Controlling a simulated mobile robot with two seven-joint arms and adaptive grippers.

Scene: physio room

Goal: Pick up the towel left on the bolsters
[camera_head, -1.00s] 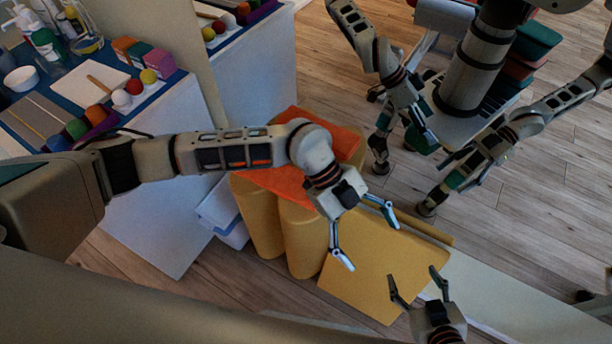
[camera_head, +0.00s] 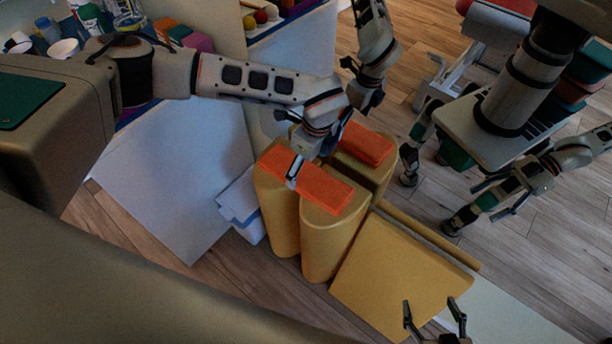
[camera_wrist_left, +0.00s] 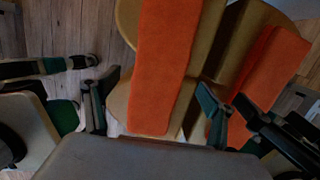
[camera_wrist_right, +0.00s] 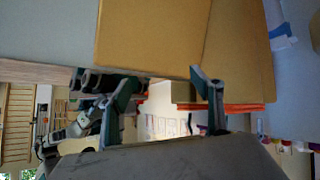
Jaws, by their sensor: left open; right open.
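The orange towel (camera_head: 322,191) lies flat across the tops of two upright tan bolsters (camera_head: 331,240). My left gripper (camera_head: 306,170) is open and empty, above the towel; one finger shows clearly in the head view. In the left wrist view the towel (camera_wrist_left: 160,65) runs between the two spread fingers (camera_wrist_left: 157,106). I cannot tell whether they touch it. My right gripper (camera_head: 436,322) is open and empty, low at the front near the tan panel. In the right wrist view its fingers (camera_wrist_right: 165,85) are apart, with an orange towel edge (camera_wrist_right: 235,107) beyond.
A mirror behind the bolsters reflects my arms, the bolsters and the towel (camera_head: 367,143). A tan panel (camera_head: 400,268) leans right of the bolsters. A white cabinet (camera_head: 180,180) with bottles and cups on top stands left. A pale blue box (camera_head: 240,205) sits beside the bolsters.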

